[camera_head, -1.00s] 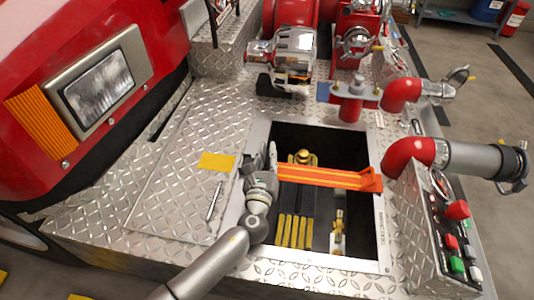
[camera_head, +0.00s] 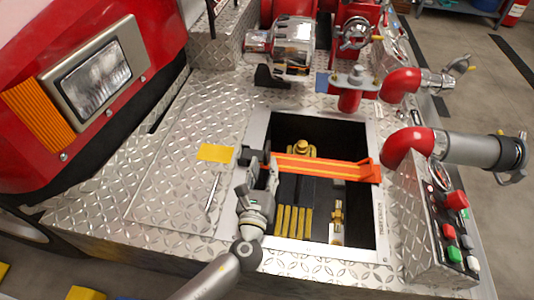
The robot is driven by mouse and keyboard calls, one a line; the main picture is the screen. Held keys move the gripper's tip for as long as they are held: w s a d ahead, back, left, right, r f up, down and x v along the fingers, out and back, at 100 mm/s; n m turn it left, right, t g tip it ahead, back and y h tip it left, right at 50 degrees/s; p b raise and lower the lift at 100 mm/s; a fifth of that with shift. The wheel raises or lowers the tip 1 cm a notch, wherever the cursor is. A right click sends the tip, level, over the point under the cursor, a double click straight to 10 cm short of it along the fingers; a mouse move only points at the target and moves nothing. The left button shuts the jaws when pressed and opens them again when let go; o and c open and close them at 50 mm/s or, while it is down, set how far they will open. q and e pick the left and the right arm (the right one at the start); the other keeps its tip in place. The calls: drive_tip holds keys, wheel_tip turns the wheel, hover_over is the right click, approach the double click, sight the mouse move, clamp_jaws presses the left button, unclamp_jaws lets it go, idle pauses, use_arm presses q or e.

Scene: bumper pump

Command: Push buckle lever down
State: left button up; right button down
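An orange strap (camera_head: 325,169) runs across the open compartment (camera_head: 370,222) in the metal deck. A dark buckle (camera_head: 250,155) sits at the strap's left end, on the compartment's left edge. My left gripper (camera_head: 260,178) is at the buckle, on its near side, with its two fingers apart. The fingers partly hide the buckle, so I cannot tell the lever's exact position or whether they touch it. My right gripper is not in view.
Yellow-and-black gear (camera_head: 295,220) and brass fittings (camera_head: 337,213) lie inside the compartment. A yellow label (camera_head: 215,152) is on the deck to the left. Red pipes (camera_head: 405,147) and a button panel (camera_head: 447,230) stand on the right.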

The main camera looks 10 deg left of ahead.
use_arm(q)
drive_tip(key=s, duration=0.4)
drive_tip(key=shift+w, duration=0.1)
idle(0.3)
